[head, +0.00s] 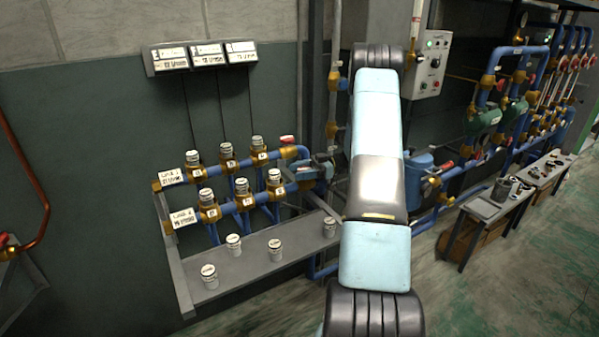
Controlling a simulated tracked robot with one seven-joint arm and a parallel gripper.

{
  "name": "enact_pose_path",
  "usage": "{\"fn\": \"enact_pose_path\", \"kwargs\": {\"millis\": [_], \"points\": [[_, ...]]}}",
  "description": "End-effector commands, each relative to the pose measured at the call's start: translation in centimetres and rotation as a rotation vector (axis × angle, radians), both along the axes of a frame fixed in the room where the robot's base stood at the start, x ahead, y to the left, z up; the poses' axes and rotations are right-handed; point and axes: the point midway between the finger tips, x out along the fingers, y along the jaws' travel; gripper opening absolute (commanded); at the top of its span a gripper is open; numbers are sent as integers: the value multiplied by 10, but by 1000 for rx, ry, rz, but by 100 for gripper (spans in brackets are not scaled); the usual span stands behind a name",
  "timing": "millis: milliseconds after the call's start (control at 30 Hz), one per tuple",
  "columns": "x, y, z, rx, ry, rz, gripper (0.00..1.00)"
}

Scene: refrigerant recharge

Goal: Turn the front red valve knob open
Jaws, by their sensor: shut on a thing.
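Two blue pipe rows with brass valves stand on a grey frame at the left. A red valve knob (287,140) tops the right end of the back row. My gripper (305,172) is at the right end of the front row, beside my upright arm. It is shut around the top of the brass valve there, where the front red knob sits. The jaws cover that knob, so its turn angle cannot be seen. My arm hides what lies just right of the gripper.
Several white-capped canisters, one of them the front one (209,276), stand on the grey shelf (262,262). Label boxes (208,57) hang on the wall. A control box (432,62), a blue tank (418,172) and benches (490,207) are at the right. Green floor is open at lower right.

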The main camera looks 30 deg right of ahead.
Motion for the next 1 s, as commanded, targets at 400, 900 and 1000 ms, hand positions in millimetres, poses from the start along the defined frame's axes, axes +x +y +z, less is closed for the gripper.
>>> {"fn": "enact_pose_path", "kwargs": {"millis": [400,900,1000], "points": [[1,-1,1,-1,-3,15,29],[0,0,0,0,-2,16,80],[0,-2,0,0,-2,16,80]]}}
